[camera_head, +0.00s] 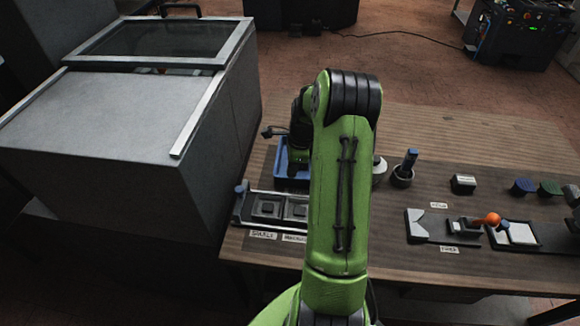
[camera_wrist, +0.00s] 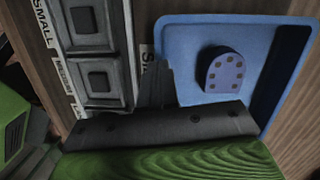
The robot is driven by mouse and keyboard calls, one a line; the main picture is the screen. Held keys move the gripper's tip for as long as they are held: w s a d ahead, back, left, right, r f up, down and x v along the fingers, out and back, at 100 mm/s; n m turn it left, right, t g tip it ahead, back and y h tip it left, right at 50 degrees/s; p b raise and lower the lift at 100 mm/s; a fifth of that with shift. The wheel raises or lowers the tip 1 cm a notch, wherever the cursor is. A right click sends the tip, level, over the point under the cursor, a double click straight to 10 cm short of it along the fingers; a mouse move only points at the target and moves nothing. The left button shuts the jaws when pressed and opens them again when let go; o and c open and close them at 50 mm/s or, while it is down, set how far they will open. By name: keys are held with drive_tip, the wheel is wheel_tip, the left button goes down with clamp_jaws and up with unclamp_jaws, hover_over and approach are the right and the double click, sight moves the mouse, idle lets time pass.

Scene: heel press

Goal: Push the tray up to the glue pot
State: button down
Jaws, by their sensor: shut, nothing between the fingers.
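The blue tray (camera_head: 281,170) lies on the left part of the bench in the head view, partly hidden by my arm. In the wrist view the tray (camera_wrist: 182,45) holds a small blue heel-shaped piece (camera_wrist: 224,70) with several dark dots. My gripper (camera_wrist: 157,84) is shut and empty, its dark fingertips just beside the tray's left edge in the wrist view; I cannot tell if they touch it. A dark pot with a blue-handled tool (camera_head: 402,176), which looks like the glue pot, stands to the right of my arm in the head view, apart from the tray.
A rack with square dark blocks (camera_head: 268,208) and size labels lies in front of the tray, close to my gripper. A pale rounded object (camera_head: 379,168) stands between my arm and the pot. A large grey machine (camera_head: 130,140) is left of the bench. Fixtures (camera_head: 430,226) lie further right.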

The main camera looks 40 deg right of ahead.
drive_tip(key=s+d, duration=0.3)
drive_tip(key=d, duration=0.1)
drive_tip(key=s+d+p, duration=0.1)
drive_tip(key=s+d, duration=0.3)
drive_tip(key=shift+s+d+r, duration=0.1)
drive_tip(key=shift+s+d, duration=0.2)
drive_tip(key=w+a+r+n+t+h, duration=0.1)
drive_tip(key=w+a+r+n, duration=0.1)
drive_tip(key=a+r+n, duration=0.55)
drive_tip(key=w+a+r+n+h, duration=0.15)
drive_tip(key=a+r+n, duration=0.25)
drive_tip(key=a+r, duration=0.7)
drive_tip(key=s+a+r+n+t+p, duration=0.1)
drive_tip(key=s+a+r+n+t, duration=0.2)
drive_tip(key=s+a+n, duration=1.1)
drive_tip(key=a+r+y, duration=0.1)
drive_tip(key=a+r, duration=0.1)
drive_tip(key=a, duration=0.1)
drive_tip(key=shift+s+r+n, duration=0.15)
drive_tip(key=shift+r+n, duration=0.05)
drive_tip(key=shift+n, duration=0.15)
